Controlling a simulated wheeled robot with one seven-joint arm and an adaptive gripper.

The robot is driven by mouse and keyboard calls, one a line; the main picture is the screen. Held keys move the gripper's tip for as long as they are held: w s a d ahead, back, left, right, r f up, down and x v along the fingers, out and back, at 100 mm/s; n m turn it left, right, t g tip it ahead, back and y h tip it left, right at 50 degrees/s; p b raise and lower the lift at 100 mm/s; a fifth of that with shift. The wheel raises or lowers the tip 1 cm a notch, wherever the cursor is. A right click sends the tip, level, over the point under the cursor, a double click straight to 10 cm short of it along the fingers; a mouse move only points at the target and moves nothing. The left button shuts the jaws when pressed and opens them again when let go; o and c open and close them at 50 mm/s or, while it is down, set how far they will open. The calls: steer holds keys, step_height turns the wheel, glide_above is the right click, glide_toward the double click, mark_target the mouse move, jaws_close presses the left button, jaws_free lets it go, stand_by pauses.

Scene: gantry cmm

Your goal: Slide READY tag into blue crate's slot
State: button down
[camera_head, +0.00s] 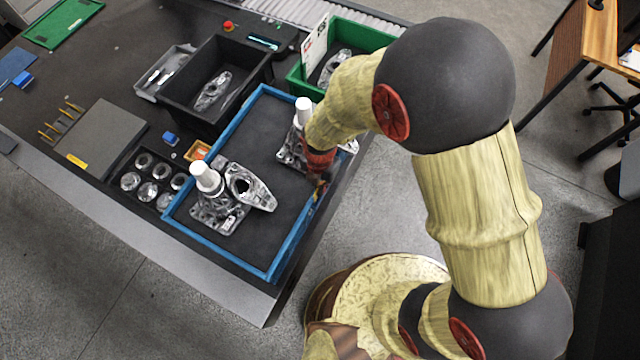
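The blue crate (174,223) is a shallow tray with a blue rim and dark floor. It lies on the dark table near its front edge and holds several silver metal parts, two with white caps. My gripper (319,186) is small and dark beyond a red wrist, low at the crate's right wall. My arm partly covers it, so its fingers and anything between them cannot be made out. A white card (314,46) with small unreadable marks stands upright at the left end of the green crate (294,84). I cannot tell whether it is the READY tag. The slot is not discernible.
A black bin (180,100) with a metal part stands behind the blue crate. A grey plate (97,139), a holder of round parts (131,181), and a small orange box (197,151) lie left. Bare floor lies in front of the table.

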steer(key=shift+f+b, duration=0.6)
steer(key=shift+f, duration=0.3)
stand_by(1.0)
steer(key=shift+f, duration=0.3)
steer(key=shift+f+b, duration=0.35)
steer(key=shift+b, duration=0.05)
stand_by(0.3)
steer(key=shift+f, duration=0.25)
stand_by(0.4)
steer(key=c, duration=2)
jaws_free()
steer(key=shift+o, duration=0.5)
